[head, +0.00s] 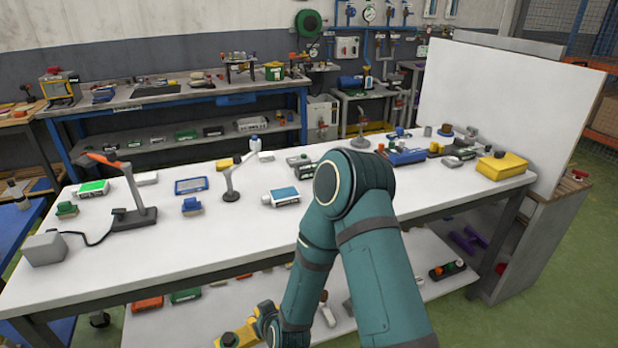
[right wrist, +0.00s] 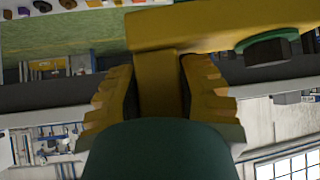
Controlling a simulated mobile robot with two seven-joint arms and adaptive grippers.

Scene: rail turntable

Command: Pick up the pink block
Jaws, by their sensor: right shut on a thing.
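I see no pink block in either view. My right gripper (right wrist: 160,70) is shut on a yellow piece (right wrist: 158,88), whose narrow stem sits between the two ridged yellow fingers. A wider yellow bar of the piece stretches to the right beyond the fingertips and carries a dark green round part (right wrist: 268,46). In the head view the right gripper (head: 264,318) is low, in front of the table's near edge, with the yellow piece (head: 238,336) at the bottom of the picture. My left gripper is not in view.
A long white table (head: 180,246) holds lamps, small devices and a yellow box (head: 502,166) at its right end. A white panel (head: 500,95) stands behind that end. A lower shelf (head: 195,320) carries several parts. My right arm covers part of the table.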

